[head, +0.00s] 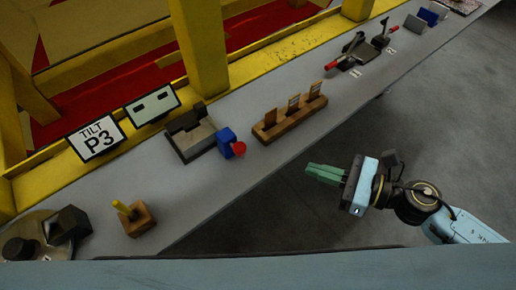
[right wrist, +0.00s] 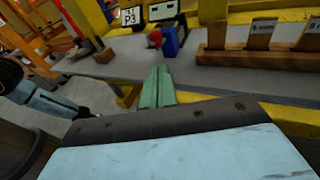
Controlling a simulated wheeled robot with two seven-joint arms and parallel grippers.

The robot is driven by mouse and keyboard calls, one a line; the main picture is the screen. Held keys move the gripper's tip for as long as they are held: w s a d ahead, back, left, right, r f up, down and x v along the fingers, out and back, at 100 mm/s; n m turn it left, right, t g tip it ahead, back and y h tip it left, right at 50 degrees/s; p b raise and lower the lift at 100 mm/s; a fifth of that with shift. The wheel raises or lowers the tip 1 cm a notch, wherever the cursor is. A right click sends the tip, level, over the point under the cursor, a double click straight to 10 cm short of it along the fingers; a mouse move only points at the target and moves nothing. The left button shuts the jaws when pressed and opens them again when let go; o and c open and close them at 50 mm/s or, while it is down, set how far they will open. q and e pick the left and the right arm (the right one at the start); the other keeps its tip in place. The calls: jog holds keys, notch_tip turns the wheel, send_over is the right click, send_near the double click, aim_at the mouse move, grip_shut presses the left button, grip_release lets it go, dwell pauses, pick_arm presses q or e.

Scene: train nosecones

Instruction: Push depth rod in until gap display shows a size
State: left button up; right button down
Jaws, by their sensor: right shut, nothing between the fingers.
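The gap display (head: 153,105) is a small pale panel with two dark dashes, standing behind the bench; it shows in the right wrist view (right wrist: 163,11). In front of it sits a grey, open-topped box (head: 190,133). At its right is a blue block (head: 226,141) with a red round knob (head: 239,148), which looks like the depth rod's end. The knob also shows in the right wrist view (right wrist: 155,38). My right gripper (head: 309,171) has its green fingers shut and empty, off the bench's front edge, right of and apart from the knob. My left gripper is not seen.
A "TILT P3" sign (head: 96,138) stands left of the display. A wooden rack (head: 289,118) with upright tags sits right of the blue block. A wooden block with a yellow peg (head: 138,220) stands at front left. The grey bench (head: 190,190) is clear before the knob.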

jog(key=shift+n, duration=0.4)
jog(key=p+x, duration=0.1)
jog(key=x, duration=0.3)
jog(key=p+x, duration=0.1)
jog(key=x, duration=0.3)
jog(key=p+x, duration=0.2)
jog(key=x, duration=0.2)
jog(key=shift+s+a+r, duration=0.1)
jog(key=shift+a+r, duration=0.25)
jog(key=shift+a, duration=0.25)
jog(key=shift+w+a+f, duration=0.2)
jog(key=shift+w+a, duration=0.1)
jog(key=shift+a, duration=0.2)
